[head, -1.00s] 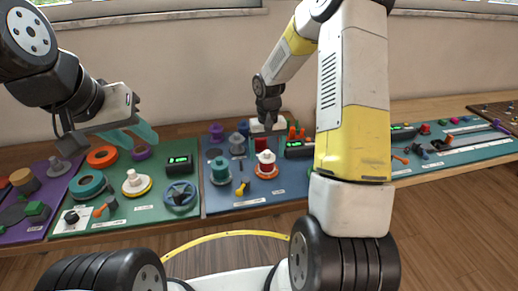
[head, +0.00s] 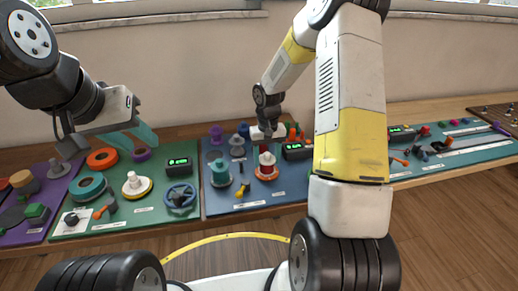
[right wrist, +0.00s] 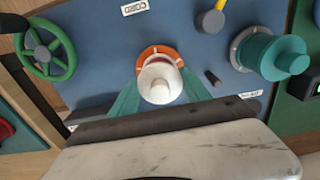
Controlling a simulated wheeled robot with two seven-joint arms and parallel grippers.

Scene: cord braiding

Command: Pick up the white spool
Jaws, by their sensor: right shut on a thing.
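A white spool (right wrist: 160,78) with a round top sits on an orange ring base (right wrist: 146,55) on the blue board; it also shows in the head view (head: 267,159). My right gripper (right wrist: 160,92) points down over it, and its teal fingers are shut on the spool's two sides. The spool is still at its base, and I see no clear lift. My left gripper (head: 132,140) hangs open and empty above the green board, far to the left.
A teal spool (head: 220,172) stands just left of the white one. A display box (head: 297,151) stands to the right. The green board holds another white piece on a yellow base (head: 136,185) and a blue handwheel (head: 180,196).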

